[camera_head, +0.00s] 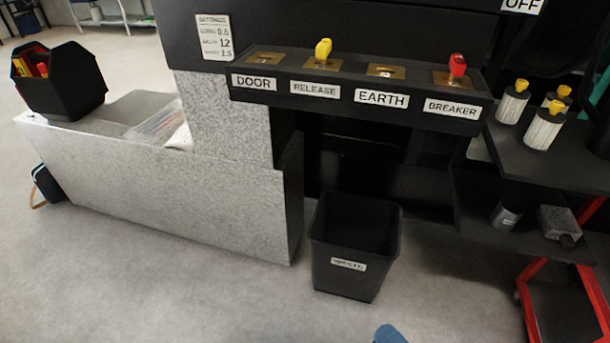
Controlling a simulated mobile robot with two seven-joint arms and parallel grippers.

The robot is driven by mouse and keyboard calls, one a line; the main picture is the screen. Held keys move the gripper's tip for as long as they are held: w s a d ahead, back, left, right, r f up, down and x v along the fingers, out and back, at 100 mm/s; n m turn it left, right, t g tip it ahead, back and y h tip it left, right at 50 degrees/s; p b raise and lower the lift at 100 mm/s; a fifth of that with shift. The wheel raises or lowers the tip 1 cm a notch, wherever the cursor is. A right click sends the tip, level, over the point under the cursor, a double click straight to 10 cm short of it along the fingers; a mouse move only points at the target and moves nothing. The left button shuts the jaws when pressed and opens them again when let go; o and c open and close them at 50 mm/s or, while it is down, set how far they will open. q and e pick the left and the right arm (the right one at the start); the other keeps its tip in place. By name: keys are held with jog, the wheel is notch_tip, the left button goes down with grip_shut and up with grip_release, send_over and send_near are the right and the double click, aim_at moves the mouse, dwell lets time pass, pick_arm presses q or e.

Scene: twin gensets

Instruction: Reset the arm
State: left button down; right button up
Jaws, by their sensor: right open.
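Only a small blue tip of my right gripper (390,335) shows at the bottom edge, right of the middle. Most of it is out of frame, and nothing is seen held in it. It is in front of the black waste bin (345,275) and apart from it. My left gripper is not in view.
A black key panel (330,66) carries a yellow key (323,50) at RELEASE and a red key (456,67) at BREAKER. A dark shelf cart (540,165) holds white, yellow-topped canisters. A black tool caddy (62,85) stands left. Floor in front is clear.

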jog(key=s+d+f+m+g+h, duration=0.2)
jog(key=s+d+m+h, duration=0.4)
jog(key=m, duration=0.5)
jog(key=s+d+f+m+g+h, duration=0.3)
jog(key=s+d+m, duration=0.5)
jog(key=m, duration=0.4)
pick_arm(q)
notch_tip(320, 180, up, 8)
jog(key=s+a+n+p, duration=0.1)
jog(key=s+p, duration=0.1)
jog(key=p, duration=1.2)
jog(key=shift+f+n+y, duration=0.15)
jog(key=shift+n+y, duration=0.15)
pick_arm(e)
notch_tip(320, 180, up, 10)
jog(key=s+m+t, duration=0.1)
jog(key=shift+s+a+r+h, duration=0.15)
jog(key=shift+a+r+h, duration=0.05)
jog(key=shift+h, duration=0.1)
jog(key=shift+m, duration=0.3)
